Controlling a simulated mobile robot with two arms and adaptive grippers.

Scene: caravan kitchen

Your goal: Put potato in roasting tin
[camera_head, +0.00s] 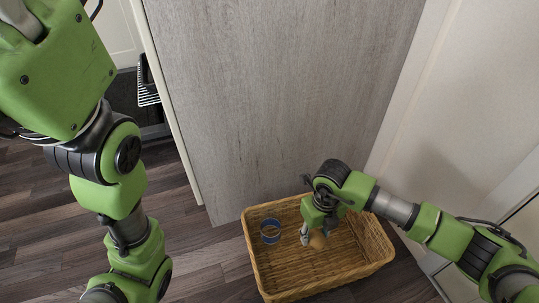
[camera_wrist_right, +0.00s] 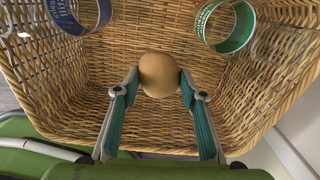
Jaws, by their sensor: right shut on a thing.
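The potato (camera_wrist_right: 159,75) is a smooth, light brown, rounded thing. In the right wrist view it sits between the two fingertips of my right gripper (camera_wrist_right: 157,84), which is shut on it. In the head view the potato (camera_head: 318,240) shows just below the right gripper (camera_head: 312,236), inside or just above a wicker basket (camera_head: 286,280). I cannot tell whether it touches the basket floor. No roasting tin is seen in either view.
A blue ring-shaped roll (camera_head: 270,231) lies in the basket's left part. The right wrist view also shows a green roll (camera_wrist_right: 229,27). A grey wooden panel (camera_head: 270,100) rises behind the basket, and a pale wall (camera_head: 480,110) stands to the right. Dark floor (camera_head: 205,265) is free at left.

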